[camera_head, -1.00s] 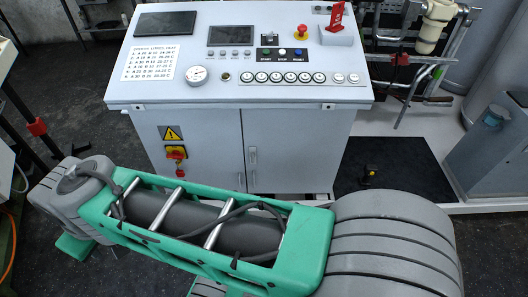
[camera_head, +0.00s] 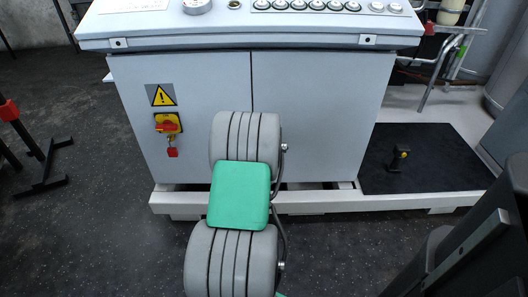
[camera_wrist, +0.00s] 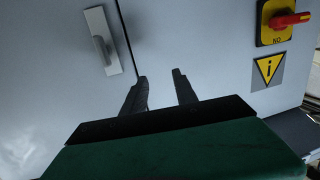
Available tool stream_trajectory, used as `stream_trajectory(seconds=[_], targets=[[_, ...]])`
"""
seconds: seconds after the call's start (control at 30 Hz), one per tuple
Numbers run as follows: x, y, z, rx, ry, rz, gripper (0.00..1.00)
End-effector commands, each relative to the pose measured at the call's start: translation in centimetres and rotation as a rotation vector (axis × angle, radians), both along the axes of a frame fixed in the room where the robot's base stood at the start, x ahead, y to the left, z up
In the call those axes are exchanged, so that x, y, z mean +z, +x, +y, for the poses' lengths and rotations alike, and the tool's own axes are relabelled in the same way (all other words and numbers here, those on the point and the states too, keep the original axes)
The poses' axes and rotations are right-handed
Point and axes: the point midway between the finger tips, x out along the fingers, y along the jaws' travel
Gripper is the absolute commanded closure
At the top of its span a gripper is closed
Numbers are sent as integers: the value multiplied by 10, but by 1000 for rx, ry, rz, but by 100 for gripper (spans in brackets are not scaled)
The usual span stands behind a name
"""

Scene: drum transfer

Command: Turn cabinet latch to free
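The grey cabinet (camera_head: 325,120) has two doors with a thin seam between them. In the wrist view, which is turned upside down, the cabinet latch (camera_wrist: 103,42) is a grey handle on a pale plate beside the door seam. In the head view the latch is hidden behind my arm. My gripper (camera_wrist: 160,75) has its two dark fingers apart with nothing between them. It faces the cabinet front, with the latch off to its left in the wrist view, and no contact shows. The head view does not show the gripper.
A yellow-and-red switch (camera_head: 167,125) and a warning sign (camera_head: 161,95) are on the left door. The console top (camera_head: 250,30) overhangs the doors. A pale base rail (camera_head: 330,200) runs along the bottom. A black mat (camera_head: 420,160) with a small upright device (camera_head: 397,160) lies right.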

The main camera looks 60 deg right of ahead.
Motion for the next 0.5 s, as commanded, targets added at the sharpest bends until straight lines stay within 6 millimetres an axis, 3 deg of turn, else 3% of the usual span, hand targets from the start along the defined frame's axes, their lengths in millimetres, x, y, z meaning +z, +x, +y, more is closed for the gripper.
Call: stream_trajectory(seconds=[0.03, 0.1, 0.17, 0.27, 0.5], targets=[[-35, -31, -19, -68, -30, -27, 65], [-44, -57, -33, -127, -65, -54, 65], [-46, -69, -39, -153, -82, -65, 65], [-43, -69, -48, -162, -92, -70, 65], [-43, -47, -88, -160, -91, -70, 65]])
